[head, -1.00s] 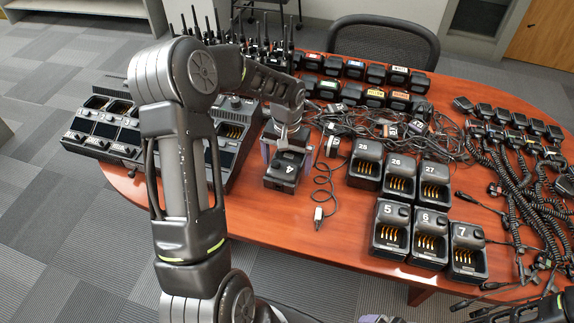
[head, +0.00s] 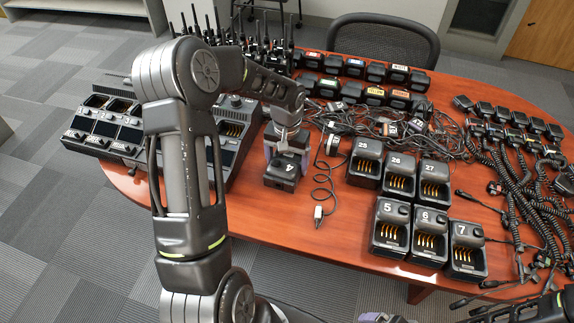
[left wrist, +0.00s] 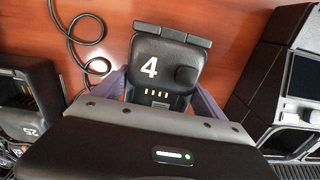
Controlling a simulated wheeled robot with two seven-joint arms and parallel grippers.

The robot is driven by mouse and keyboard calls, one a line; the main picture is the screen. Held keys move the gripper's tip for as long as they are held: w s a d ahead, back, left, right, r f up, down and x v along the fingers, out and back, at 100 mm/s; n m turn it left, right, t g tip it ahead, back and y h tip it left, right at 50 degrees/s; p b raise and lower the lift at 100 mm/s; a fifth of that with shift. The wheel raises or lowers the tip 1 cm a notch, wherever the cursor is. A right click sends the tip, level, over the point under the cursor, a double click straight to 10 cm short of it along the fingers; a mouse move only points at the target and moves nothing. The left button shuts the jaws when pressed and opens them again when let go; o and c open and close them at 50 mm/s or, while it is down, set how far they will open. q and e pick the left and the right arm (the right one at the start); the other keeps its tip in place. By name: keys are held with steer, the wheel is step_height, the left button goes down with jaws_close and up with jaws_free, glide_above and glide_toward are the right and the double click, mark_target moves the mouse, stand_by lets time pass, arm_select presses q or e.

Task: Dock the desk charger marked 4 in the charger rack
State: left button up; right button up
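The desk charger marked 4 (head: 284,176) is a black block on the wooden table, right of the large charging units. In the left wrist view charger 4 (left wrist: 160,62) shows its white number, round knob and gold contacts. My left gripper (head: 287,152) is over it, with purple fingers on both sides, close to its flanks. Whether they press on it is unclear. My right gripper (head: 382,318) shows only as a purple-grey piece at the bottom edge. I cannot pick out the charger rack with certainty; large black multi-bay units (head: 112,122) stand at the table's left end.
Chargers marked 25 (head: 366,165), 26, 27 and 5 (head: 390,228), 6, 7 stand in two rows to the right. A loose cable (head: 320,195) lies beside charger 4. Tangled cables, radios and batteries fill the back. Coiled microphones (head: 515,185) cover the right. Bare table lies in front of charger 4.

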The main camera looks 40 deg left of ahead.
arm_select(q)
steer(key=c, duration=1.1)
steer(key=shift+c, duration=0.2)
steer(key=shift+r, duration=0.1)
step_height(320, 180, up, 10)
steer(key=shift+f+b, duration=0.1)
steer(key=shift+b, duration=0.4)
